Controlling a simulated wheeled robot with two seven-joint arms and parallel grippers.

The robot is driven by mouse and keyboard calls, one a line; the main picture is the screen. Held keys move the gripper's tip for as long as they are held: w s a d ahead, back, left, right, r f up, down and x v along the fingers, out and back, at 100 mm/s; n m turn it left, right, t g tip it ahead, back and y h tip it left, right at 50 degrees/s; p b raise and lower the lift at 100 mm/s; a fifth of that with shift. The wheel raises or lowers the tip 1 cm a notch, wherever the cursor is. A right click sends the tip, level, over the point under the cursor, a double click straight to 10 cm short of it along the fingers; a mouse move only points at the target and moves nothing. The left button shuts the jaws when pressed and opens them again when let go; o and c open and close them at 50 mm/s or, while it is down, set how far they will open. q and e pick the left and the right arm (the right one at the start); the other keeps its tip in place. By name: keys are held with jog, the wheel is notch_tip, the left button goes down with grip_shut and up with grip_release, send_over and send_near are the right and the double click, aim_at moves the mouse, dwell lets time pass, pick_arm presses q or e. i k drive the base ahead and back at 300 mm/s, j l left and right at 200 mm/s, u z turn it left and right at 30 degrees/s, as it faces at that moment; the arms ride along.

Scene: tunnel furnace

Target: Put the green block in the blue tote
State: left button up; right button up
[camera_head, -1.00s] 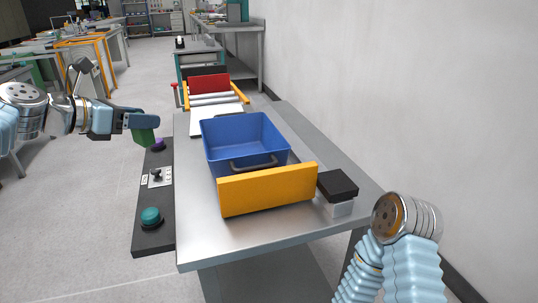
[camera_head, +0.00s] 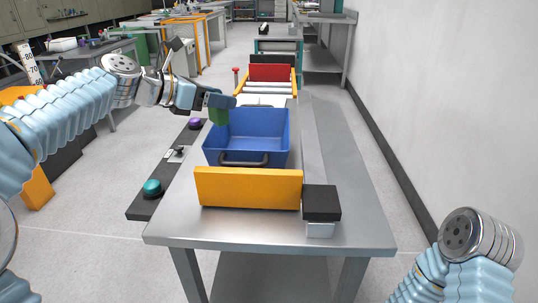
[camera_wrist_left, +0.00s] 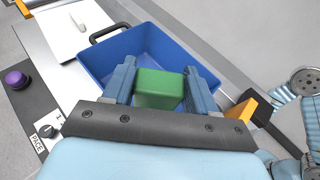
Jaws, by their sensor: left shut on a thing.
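My left gripper (camera_head: 222,101) is shut on the green block (camera_head: 218,117). In the head view the block hangs at the upper left corner of the blue tote (camera_head: 262,150). In the left wrist view the green block (camera_wrist_left: 158,90) sits between the two blue-grey fingers of my left gripper (camera_wrist_left: 160,84). The blue tote (camera_wrist_left: 100,58) shows behind and below the block there, and it looks empty where I see inside. My right arm shows at the lower right of the head view, but its gripper is out of the picture.
The tote stands on a grey metal table (camera_head: 340,190) behind an orange panel (camera_head: 248,187). A black-topped box (camera_head: 321,203) is at the panel's right. A control strip with a teal button (camera_head: 152,188) and a purple button (camera_head: 195,124) runs along the left. Rollers (camera_head: 268,88) lie beyond the tote.

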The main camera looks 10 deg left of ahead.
aim_at(265, 145)
jog(key=i+l+u, duration=0.25)
jog(key=l, duration=0.25)
jog(key=l+u, duration=0.2)
jog(key=l, duration=0.25)
jog(key=l+u, duration=0.4)
jog(key=i+l, duration=0.05)
